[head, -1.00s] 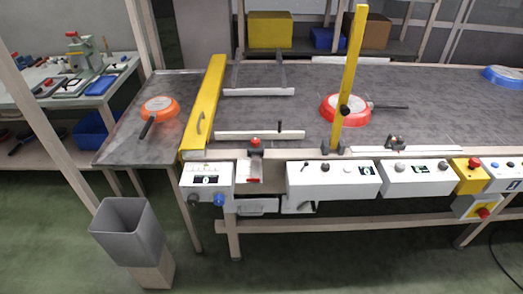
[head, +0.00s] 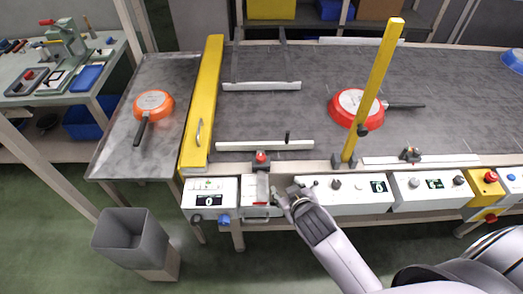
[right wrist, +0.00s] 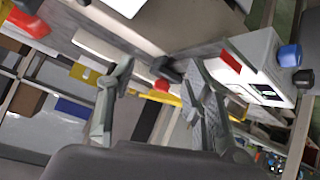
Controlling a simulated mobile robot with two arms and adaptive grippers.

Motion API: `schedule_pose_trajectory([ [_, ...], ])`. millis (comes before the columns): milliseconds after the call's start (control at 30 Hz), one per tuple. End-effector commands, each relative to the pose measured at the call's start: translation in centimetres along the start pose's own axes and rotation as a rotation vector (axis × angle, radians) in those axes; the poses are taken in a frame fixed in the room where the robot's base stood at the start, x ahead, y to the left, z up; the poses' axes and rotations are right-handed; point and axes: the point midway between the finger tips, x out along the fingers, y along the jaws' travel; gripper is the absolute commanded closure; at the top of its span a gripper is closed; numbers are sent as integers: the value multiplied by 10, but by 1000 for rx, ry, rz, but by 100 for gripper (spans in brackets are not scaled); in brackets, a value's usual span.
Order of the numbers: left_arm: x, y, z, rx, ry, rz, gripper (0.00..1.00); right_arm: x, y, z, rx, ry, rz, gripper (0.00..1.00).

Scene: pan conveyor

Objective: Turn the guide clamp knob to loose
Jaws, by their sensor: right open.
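The near white guide rail (head: 240,146) lies across the dark conveyor in the head view. A small upright black knob (head: 288,137), which looks like the guide clamp knob, stands on it toward its right end. I cannot read its setting. My right gripper (head: 284,194) is at the conveyor's front edge, below the knob in the picture and apart from it. In the right wrist view its two grey fingers are spread (right wrist: 158,90) with nothing held between them. A dark knob-like piece (right wrist: 166,69) shows beyond the fingertips there. My left gripper is out of view.
White control boxes (head: 345,197) line the front edge. A red button (head: 261,157) is near my right gripper. A yellow post (head: 375,85) rises to the right, near a red pan (head: 343,115). A yellow beam (head: 204,105) stands left; an orange pan (head: 153,103) lies beyond.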

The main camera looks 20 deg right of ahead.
Motion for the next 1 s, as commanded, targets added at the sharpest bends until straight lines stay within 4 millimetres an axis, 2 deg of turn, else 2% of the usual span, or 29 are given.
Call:
schedule_pose_trajectory([
  [33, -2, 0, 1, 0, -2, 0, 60, 3, 3, -38, -16, 111, 21, 54],
  [167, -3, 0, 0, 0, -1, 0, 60, 1, 2, -130, -73, 414, 47, 54],
  [200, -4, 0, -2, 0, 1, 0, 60, -4, -2, -160, -100, 518, 43, 54],
  [267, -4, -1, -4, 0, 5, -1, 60, -16, -14, -208, -158, 688, 25, 54],
  [300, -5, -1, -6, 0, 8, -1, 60, -28, -26, -238, -208, 805, 1, 54],
  [367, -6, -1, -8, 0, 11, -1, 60, -49, -49, -278, -301, 979, -54, 54],
  [400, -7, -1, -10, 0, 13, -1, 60, -63, -67, -299, -375, 1084, -101, 54],
  [500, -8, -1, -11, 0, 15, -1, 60, -96, -117, -329, -596, 1295, -255, 54],
  [567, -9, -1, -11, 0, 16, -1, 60, -108, -146, -332, -753, 1377, -365, 54],
  [633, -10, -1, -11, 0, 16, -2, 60, -114, -175, -324, -955, 1421, -503, 54],
  [700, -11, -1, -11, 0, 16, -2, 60, -109, -194, -307, -1169, 1400, -645, 54],
  [767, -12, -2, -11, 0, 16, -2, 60, -97, -200, -288, -1358, 1327, -762, 54],
  [867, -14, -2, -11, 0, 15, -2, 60, -65, -183, -256, -1650, 1093, -926, 54],
  [967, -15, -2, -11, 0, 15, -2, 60, -32, -137, -233, -1873, 758, -1025, 54],
  [1000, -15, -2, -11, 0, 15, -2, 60, -22, -114, -227, -1933, 614, -1045, 54],
])
